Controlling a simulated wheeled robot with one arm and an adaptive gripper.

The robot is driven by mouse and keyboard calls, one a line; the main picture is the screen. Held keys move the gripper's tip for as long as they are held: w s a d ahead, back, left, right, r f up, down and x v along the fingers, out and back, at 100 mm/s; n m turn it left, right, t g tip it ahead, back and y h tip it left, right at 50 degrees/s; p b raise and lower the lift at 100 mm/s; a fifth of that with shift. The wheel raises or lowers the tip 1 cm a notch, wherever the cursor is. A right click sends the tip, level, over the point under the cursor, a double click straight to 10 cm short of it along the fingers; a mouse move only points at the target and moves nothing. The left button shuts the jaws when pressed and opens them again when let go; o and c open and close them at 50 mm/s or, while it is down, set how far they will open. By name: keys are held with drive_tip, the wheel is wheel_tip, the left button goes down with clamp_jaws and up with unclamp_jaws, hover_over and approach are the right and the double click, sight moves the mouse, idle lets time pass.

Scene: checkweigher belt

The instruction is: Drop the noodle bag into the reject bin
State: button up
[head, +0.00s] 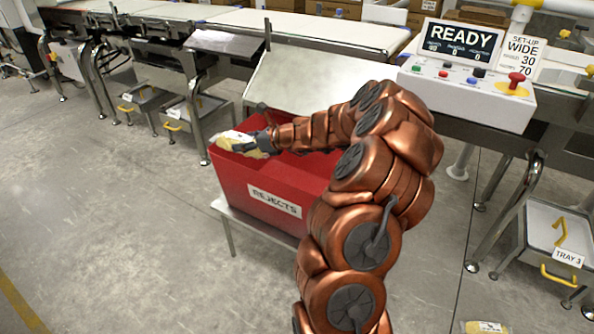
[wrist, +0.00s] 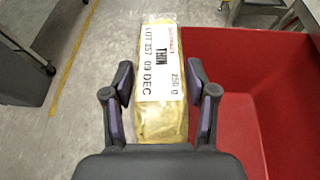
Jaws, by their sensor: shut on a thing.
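The noodle bag (wrist: 160,85) is a clear bag of yellow noodles with a white label reading THIN, 250 g. My gripper (wrist: 161,98) is shut on it, one finger along each side. In the head view the bag (head: 238,142) is held at the upper left rim of the red reject bin (head: 262,188), which is labelled REJECTS. In the wrist view the bin's red wall and inside (wrist: 262,100) lie to the right of the bag, and grey floor shows to its left. My arm hides part of the bin.
A light sloping panel (head: 318,84) stands behind the bin, below the conveyor belt (head: 305,28). A control box (head: 468,82) with a READY screen is at the right. Another bag (head: 485,326) lies on the floor at the bottom right. Open floor is at the left.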

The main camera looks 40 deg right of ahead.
drive_tip(key=s+d+m+h+p, duration=0.3)
drive_tip(key=s+d, duration=0.1)
drive_tip(key=d, duration=0.6)
drive_tip(key=s+d+m+h+p, duration=0.2)
drive_tip(key=s+d+h+p, duration=0.15)
drive_tip(key=d, duration=0.55)
drive_tip(key=shift+t+y, duration=0.25)
drive_tip(key=shift+t, duration=0.25)
drive_tip(key=f+b, duration=0.1)
drive_tip(key=b, duration=0.1)
drive_tip(key=f+b, duration=0.3)
drive_tip(key=shift+s+f+b, duration=0.35)
drive_tip(key=shift+b, duration=0.05)
drive_tip(key=o, duration=1.5)
drive_tip(key=shift+c, duration=0.2)
drive_tip(key=v, duration=1.2)
drive_tip(key=shift+r, duration=0.15)
